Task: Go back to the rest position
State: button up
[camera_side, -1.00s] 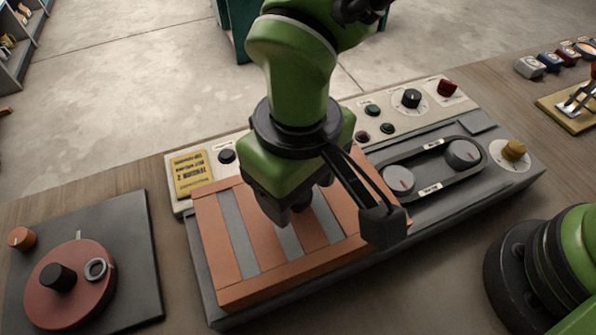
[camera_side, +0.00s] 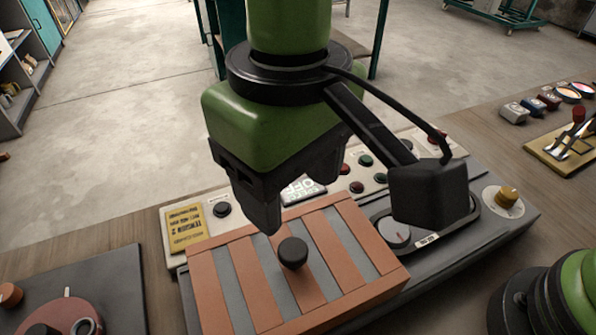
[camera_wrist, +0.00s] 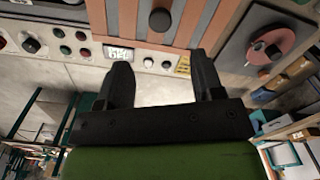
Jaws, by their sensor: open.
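My gripper (camera_side: 250,205) hangs above the back part of a box lid with orange-brown and grey stripes (camera_side: 262,290) in the side view. A round black knob (camera_side: 293,253) stands on the lid, in front of and below the fingers. In the wrist view, my gripper (camera_wrist: 163,85) has its two dark fingers spread apart with nothing between them. The striped lid (camera_wrist: 187,22) and its black knob (camera_wrist: 160,20) show beyond the fingertips. The lid sits on the grey machine, and the gripper is clear of the knob.
The control panel behind the lid carries a yellow label (camera_side: 187,229), a small display (camera_side: 303,190), buttons and knobs. A dark plate with a red disc (camera_side: 62,316) lies at the left. A lever on a yellow base (camera_side: 560,150) stands at the right.

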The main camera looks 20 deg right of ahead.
jog(key=w+d+r+m+t+y, duration=0.1)
jog(key=w+d+r+m+y, duration=0.1)
jog(key=d+r, duration=0.6)
jog(key=s+d+m+t, duration=0.3)
jog(key=s+d, duration=0.1)
jog(key=d, duration=0.5)
jog(key=s+d+r+m+t, duration=0.1)
jog(key=s+d+m+t, duration=0.2)
jog(key=d, duration=0.6)
jog(key=shift+s+r, duration=0.3)
jog(key=shift+s, duration=0.8)
jog(key=shift+o, duration=0.2)
dwell(0.6)
